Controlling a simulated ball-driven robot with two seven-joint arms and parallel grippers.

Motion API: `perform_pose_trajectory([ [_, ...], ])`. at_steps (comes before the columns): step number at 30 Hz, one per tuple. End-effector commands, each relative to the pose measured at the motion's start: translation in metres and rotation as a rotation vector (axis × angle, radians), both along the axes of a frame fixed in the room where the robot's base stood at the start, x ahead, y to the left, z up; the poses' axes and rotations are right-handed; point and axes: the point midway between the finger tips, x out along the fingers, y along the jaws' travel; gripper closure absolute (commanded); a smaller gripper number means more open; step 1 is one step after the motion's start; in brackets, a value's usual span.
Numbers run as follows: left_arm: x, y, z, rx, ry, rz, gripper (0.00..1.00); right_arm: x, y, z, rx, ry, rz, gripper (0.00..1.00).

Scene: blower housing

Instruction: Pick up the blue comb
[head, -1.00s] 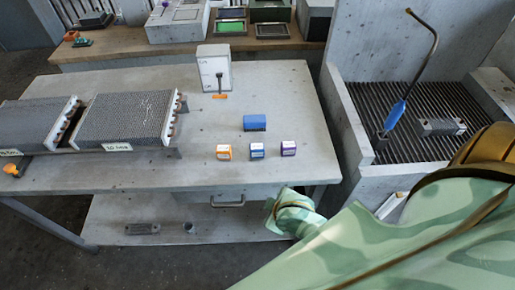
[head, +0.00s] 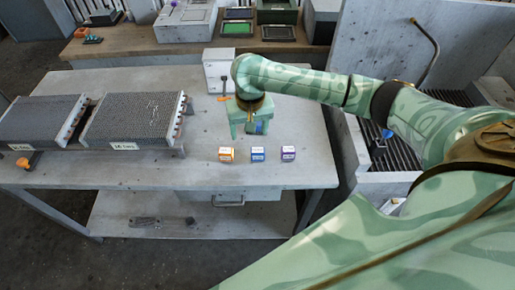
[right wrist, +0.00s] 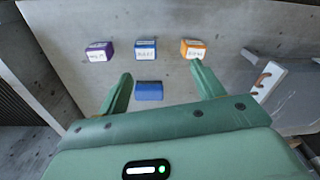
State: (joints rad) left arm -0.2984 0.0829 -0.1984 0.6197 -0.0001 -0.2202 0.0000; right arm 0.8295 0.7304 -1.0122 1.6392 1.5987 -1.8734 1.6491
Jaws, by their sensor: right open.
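The blue comb (head: 265,127), a small blue block-like piece, lies on the grey table (head: 310,115), partly hidden behind my right gripper in the head view. My right gripper (head: 247,130) is above it, pointing down, with its fingers apart. Nothing is held. I cannot tell how high the fingertips are above the table. My left gripper is not in view.
An orange box (head: 227,155), a blue box (head: 258,155) and a purple box (head: 288,153) stand in a row in front of the comb. Finned grey units (head: 128,118) fill the table's left side.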

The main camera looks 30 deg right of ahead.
Motion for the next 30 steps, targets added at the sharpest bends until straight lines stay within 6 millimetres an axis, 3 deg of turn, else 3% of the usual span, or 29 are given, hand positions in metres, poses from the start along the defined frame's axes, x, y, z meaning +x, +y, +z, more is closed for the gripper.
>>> perform_pose_trajectory([
  [3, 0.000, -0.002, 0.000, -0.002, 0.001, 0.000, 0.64, 0.010, -0.027, 0.021, -0.012, 0.044, -0.160, 0.33],
  [6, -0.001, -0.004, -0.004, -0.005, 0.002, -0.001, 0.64, 0.011, -0.035, 0.018, -0.012, 0.064, -0.220, 0.33],
  [18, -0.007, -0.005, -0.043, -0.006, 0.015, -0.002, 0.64, 0.010, -0.034, -0.072, -0.009, 0.068, -0.228, 0.33],
  [26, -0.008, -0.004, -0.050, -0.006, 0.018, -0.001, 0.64, 0.010, -0.034, -0.089, -0.009, 0.065, -0.226, 0.33],
  [30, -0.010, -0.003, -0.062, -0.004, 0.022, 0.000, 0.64, 0.009, -0.033, -0.111, -0.009, 0.066, -0.225, 0.33],
])
